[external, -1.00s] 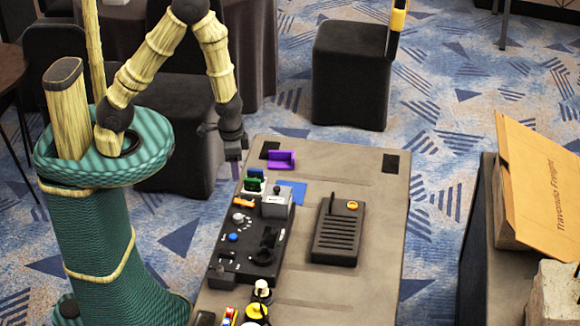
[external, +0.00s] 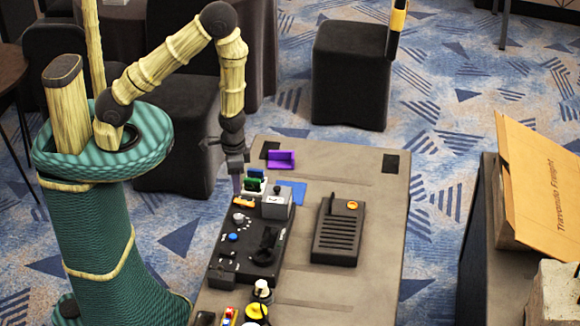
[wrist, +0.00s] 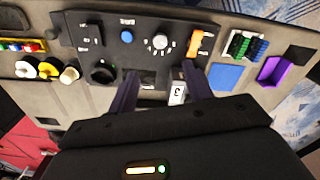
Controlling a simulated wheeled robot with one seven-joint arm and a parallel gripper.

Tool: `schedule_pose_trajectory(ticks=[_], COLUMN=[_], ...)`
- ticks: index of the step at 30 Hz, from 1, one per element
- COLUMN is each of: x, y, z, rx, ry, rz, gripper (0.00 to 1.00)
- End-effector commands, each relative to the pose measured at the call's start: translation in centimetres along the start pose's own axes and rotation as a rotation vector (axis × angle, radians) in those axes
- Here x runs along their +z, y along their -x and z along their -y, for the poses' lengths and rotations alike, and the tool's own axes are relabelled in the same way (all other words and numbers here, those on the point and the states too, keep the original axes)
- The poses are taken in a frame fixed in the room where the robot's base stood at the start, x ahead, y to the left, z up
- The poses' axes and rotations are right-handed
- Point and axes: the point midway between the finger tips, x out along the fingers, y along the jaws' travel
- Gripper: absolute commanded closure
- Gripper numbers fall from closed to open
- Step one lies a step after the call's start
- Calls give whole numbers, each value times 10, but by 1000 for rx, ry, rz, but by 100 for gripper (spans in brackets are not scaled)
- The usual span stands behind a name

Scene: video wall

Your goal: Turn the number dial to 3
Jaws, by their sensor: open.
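The black control panel (external: 243,257) lies on the table. A silver knob (external: 239,218) with pale marks around it, which looks like the number dial, sits near the panel's left edge; it also shows in the wrist view (wrist: 159,42). The number it points to is too small to read. My gripper (external: 237,184) is above the table's left edge, beyond the knob and apart from it. In the wrist view my gripper (wrist: 160,82) is open and empty, with the knob showing beyond and between its fingers.
Near the knob are a blue button (wrist: 127,36), an orange switch (wrist: 194,46) and a large black knob (wrist: 103,72). A grey box with a lever (external: 277,204) stands at the panel's far end. A black handset-like device (external: 338,240) lies to the right.

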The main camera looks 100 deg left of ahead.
Motion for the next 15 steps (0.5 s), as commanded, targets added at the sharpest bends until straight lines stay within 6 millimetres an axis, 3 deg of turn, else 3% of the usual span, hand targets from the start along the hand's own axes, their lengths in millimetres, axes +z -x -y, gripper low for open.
schedule_pose_trajectory(ticks=[15], x=[1], y=[-64], z=[0], rx=[-2], ry=[-2], rz=[3], gripper=[50])
